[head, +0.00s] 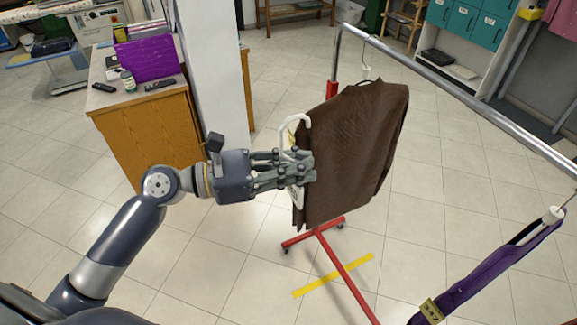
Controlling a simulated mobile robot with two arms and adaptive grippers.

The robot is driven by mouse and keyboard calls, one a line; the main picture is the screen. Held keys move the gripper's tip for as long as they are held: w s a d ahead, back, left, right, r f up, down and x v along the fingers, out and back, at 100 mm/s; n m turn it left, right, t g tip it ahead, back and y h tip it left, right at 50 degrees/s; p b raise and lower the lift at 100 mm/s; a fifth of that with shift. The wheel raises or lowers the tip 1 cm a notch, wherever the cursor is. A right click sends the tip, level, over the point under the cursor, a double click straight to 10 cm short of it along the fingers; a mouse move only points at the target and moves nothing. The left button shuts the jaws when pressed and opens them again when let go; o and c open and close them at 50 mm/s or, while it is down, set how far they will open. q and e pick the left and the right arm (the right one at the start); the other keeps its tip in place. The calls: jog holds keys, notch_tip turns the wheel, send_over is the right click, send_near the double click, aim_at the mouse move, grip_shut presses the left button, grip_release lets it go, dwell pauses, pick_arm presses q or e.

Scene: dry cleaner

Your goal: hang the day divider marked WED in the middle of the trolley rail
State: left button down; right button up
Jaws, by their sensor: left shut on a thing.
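My left gripper (308,167) is shut on a white plastic piece with a hooked top, the day divider (296,124). Fingers cover its middle, and its lower end shows just below them. I cannot read its marking. It is upright in front of the left edge of a brown jacket (356,145); I cannot tell if they touch. The trolley rail (455,88) is a silver bar running from upper middle to the right edge, apart from the divider. The jacket hangs near the rail's far end. My right gripper is not in view.
A purple garment (492,262) with a numbered tag hangs at the lower right, leaving the rail's middle free. The trolley's red base (330,252) is below the jacket. A wooden counter (150,130) and white pillar (207,70) stand at left.

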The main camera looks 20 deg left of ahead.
pick_arm(q)
jog(key=w+d+b, duration=1)
jog(key=w+d, duration=1.2)
jog(key=shift+d, duration=0.15)
dwell(2.3)
jog(key=shift+w, duration=0.1)
dwell(0.3)
jog(key=shift+x, duration=0.85)
